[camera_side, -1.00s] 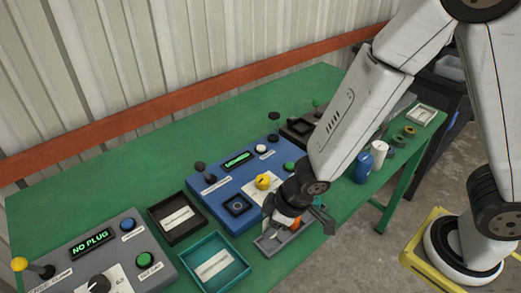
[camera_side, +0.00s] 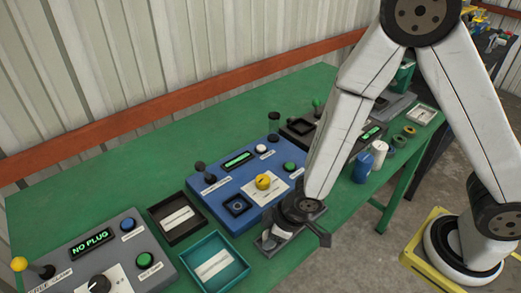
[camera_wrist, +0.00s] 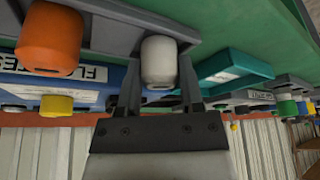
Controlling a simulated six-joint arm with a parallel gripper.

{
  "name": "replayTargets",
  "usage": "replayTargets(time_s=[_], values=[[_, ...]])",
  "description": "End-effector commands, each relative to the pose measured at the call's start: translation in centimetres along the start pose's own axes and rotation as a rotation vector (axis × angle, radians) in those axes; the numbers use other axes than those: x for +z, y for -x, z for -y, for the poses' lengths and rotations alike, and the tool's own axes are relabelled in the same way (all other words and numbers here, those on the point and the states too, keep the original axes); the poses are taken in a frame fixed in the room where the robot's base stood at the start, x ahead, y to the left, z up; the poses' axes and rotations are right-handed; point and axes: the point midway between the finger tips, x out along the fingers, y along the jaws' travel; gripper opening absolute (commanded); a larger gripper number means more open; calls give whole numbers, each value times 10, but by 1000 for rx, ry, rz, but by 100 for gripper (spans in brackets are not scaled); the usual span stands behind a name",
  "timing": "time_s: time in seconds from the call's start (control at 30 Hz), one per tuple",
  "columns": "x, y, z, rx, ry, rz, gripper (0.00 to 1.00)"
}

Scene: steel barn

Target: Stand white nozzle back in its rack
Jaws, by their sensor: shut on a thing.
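The white nozzle (camera_wrist: 160,62) is between my gripper's two fingers (camera_wrist: 160,92) in the wrist view, which shows the scene upside down. My gripper is shut on it. The nozzle's far end meets the grey rack (camera_wrist: 105,42); I cannot tell whether it is seated in a hole. An orange nozzle (camera_wrist: 48,40) stands in the same rack beside it. In the side view my gripper (camera_side: 300,228) is low over the rack (camera_side: 268,244) at the table's front edge, and the wrist hides most of the rack and nozzles.
A blue panel (camera_side: 222,192) with a yellow knob lies just behind the rack. A teal tray (camera_side: 240,266) is to the left, with a dark tray (camera_side: 160,214) beyond it. A blue bottle (camera_side: 363,166) and a white one (camera_side: 379,152) stand to the right.

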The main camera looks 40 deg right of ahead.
Motion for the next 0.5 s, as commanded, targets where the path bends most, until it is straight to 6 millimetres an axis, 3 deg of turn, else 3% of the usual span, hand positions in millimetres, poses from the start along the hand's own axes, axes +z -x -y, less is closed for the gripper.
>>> replayTargets(time_s=[0.4,0.43,0.5], values=[[1,-3,0,0,-1,1,0],[1,-3,0,0,-1,0,57],[1,-3,0,0,-1,0,80]])
